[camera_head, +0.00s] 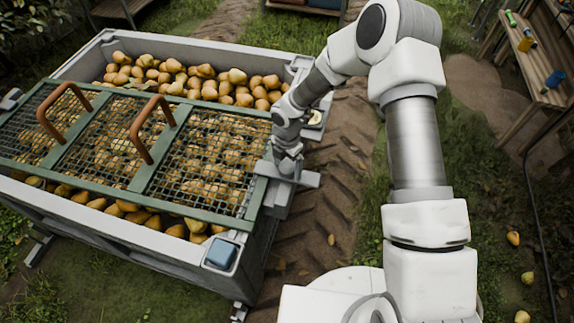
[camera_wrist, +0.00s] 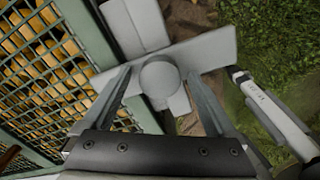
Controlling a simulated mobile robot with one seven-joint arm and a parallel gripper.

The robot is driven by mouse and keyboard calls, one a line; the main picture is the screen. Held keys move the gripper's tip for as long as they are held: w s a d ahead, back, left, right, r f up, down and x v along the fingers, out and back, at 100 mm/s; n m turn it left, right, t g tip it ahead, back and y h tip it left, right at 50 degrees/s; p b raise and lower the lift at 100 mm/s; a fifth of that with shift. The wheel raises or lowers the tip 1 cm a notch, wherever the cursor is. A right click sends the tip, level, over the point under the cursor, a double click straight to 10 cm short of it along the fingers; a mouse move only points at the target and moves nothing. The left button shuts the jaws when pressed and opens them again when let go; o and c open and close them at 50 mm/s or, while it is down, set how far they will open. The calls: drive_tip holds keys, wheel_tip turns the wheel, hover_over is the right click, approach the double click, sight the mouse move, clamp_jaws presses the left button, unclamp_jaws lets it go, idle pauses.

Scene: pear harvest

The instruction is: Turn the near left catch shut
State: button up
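The grey catch (camera_head: 305,179) is on the right side of the pear bin, beside the green lid frame (camera_head: 254,203). In the wrist view the catch (camera_wrist: 212,52) is a flat bar with a round knob (camera_wrist: 160,77) in its middle. Its left end reaches the green frame; I cannot tell whether it overlaps it. My gripper (camera_head: 288,160) is above the catch. In the wrist view my gripper (camera_wrist: 158,82) is open, one finger on each side of the knob. I cannot tell whether the fingers touch it.
The mesh lid with two brown handles (camera_head: 150,128) lies across the bin (camera_head: 130,236), which is full of pears. A blue block (camera_head: 221,254) sits on the near bin corner. A wooden table (camera_head: 535,85) stands at the right. Fallen pears (camera_head: 513,238) lie on the grass.

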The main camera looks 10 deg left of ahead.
sight(288, 167)
drive_tip(key=shift+r, duration=0.1)
wheel_tip(288, 167, up, 17)
drive_tip(key=p, duration=0.3)
drive_tip(key=shift+r, duration=0.1)
idle(0.5)
drive_tip(key=s+d+r+m+t+h+p, duration=0.1)
drive_tip(key=s+d+r+m+p, duration=0.15)
drive_tip(key=d+r+m, duration=0.65)
drive_tip(key=s+d+r+m+t+h+p, duration=0.15)
drive_tip(key=s+d+r+m, duration=0.35)
drive_tip(key=r, duration=0.7)
drive_tip(key=s+d+r+m+t+y, duration=0.1)
drive_tip(key=s+d+r+m, duration=0.2)
drive_tip(key=s+r+m, duration=0.2)
drive_tip(key=s+d+r+m+t+y+p, duration=0.1)
drive_tip(key=s+d+r+m, duration=0.3)
drive_tip(key=s+m, duration=0.4)
drive_tip(key=shift+s+d+r+m+t+p, duration=0.35)
drive_tip(key=shift+r+m+t, duration=0.3)
drive_tip(key=shift+m, duration=0.45)
